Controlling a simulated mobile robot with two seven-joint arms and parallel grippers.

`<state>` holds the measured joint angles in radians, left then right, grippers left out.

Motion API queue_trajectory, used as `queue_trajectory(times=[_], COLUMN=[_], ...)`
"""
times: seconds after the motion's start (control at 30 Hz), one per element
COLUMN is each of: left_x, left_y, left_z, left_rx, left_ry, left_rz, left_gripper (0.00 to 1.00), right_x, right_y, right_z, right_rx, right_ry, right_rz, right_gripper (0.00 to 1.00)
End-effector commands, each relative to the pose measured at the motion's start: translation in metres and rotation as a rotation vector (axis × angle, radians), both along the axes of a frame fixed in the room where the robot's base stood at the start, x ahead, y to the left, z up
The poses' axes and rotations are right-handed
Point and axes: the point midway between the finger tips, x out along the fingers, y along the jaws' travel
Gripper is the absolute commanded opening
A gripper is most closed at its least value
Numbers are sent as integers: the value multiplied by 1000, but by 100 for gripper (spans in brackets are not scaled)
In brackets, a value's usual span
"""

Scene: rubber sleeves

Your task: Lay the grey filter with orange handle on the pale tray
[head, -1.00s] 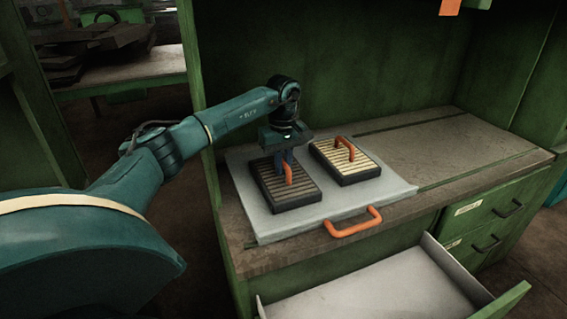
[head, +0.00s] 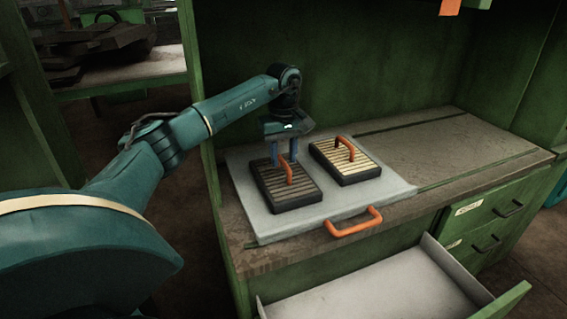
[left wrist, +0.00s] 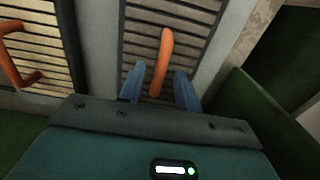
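The grey filter (head: 270,185) has dark slats, a black frame and an upright orange handle (head: 287,166). It lies flat on the left part of the pale tray (head: 262,225). My left gripper (head: 285,160) is open just above and behind the handle. In the left wrist view its two blue fingers (left wrist: 160,88) stand apart, one on each side of the orange handle (left wrist: 163,55), with gaps showing. The grey filter (left wrist: 140,60) lies beneath them. My right gripper is in neither view.
A cream-slatted filter (head: 360,168) with an orange handle lies on the tray, right of the grey one. An orange handle (head: 353,222) is at the tray's front edge. An open drawer (head: 375,290) juts out below. The bench top (head: 460,150) to the right is clear.

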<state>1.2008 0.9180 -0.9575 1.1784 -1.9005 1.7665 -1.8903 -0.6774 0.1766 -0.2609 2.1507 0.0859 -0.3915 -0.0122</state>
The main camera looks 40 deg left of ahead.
Motion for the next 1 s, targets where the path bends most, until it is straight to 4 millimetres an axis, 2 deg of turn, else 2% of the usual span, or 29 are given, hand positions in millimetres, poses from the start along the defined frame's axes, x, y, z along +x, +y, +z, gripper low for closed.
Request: queue_trajectory(times=[0.03, 0.2, 0.43, 0.6, 1.0], left_x=[1, 1, 1, 0, 0], left_y=[0, 0, 0, 0, 0], left_z=[13, 51, 86, 94, 94], left_rx=[-1, 0, 0, 0, 0], left_ry=[-5, -6, -2, 0, 1], left_rz=[0, 1, 0, 0, 0], left_gripper=[34, 34, 34, 34, 34], right_x=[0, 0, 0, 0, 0], right_y=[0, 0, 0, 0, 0], right_z=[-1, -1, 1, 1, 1], right_rx=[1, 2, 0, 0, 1], right_ry=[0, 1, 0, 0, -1], right_rz=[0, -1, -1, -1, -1], right_gripper=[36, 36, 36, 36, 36])
